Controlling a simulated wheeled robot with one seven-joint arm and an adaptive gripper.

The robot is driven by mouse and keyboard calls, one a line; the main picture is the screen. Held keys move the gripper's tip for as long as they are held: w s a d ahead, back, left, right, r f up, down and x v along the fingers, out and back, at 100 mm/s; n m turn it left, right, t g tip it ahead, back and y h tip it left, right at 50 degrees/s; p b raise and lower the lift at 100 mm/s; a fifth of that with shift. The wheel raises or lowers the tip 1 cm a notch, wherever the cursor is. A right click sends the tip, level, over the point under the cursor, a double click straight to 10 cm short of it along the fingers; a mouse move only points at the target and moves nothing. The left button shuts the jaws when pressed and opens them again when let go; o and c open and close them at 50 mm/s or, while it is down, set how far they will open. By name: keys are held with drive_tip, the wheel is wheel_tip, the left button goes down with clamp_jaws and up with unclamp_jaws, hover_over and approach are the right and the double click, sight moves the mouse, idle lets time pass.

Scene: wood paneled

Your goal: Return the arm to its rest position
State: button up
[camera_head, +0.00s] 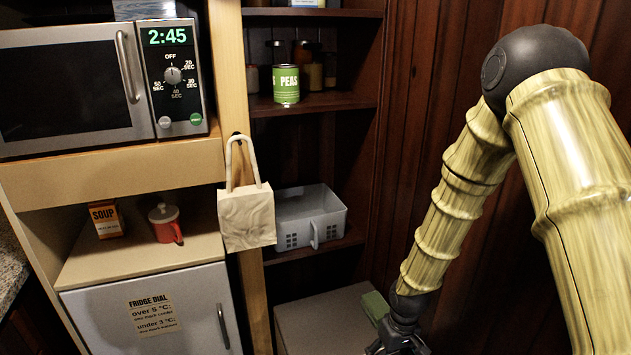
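My arm (455,200) comes in from the right, bends at a dark elbow joint at the upper right, and reaches down to the lower middle. My gripper (385,347) is at the bottom edge, dark and partly cut off by the frame. Its fingertips are not clearly visible, so I cannot tell whether it is open or shut. A small green piece (375,306) shows right beside the gripper, over the grey box top (318,312). I cannot tell whether it is held or part of the gripper.
A microwave (70,85) reading 2:45 stands at the upper left, above a soup box (106,220), a red mug (165,224) and a fridge (200,290). A bag (247,217) hangs on the post. Shelves hold a peas can (286,84) and a grey basket (310,212). Wood panels stand behind my arm.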

drive_tip(key=s+d+f+m, duration=0.1)
drive_tip(key=s+f, duration=0.4)
drive_tip(key=s, duration=0.4)
drive_tip(key=s+d+f+m, duration=0.1)
drive_tip(key=s+f, duration=0.5)
drive_tip(key=s, duration=0.4)
drive_tip(key=s+d+f+m, duration=0.1)
drive_tip(key=s+f, duration=0.4)
drive_tip(key=s, duration=0.5)
drive_tip(key=shift+s+d+f+m+h, duration=0.2)
drive_tip(key=shift+d+f+m+h, duration=0.1)
drive_tip(key=shift+d, duration=0.15)
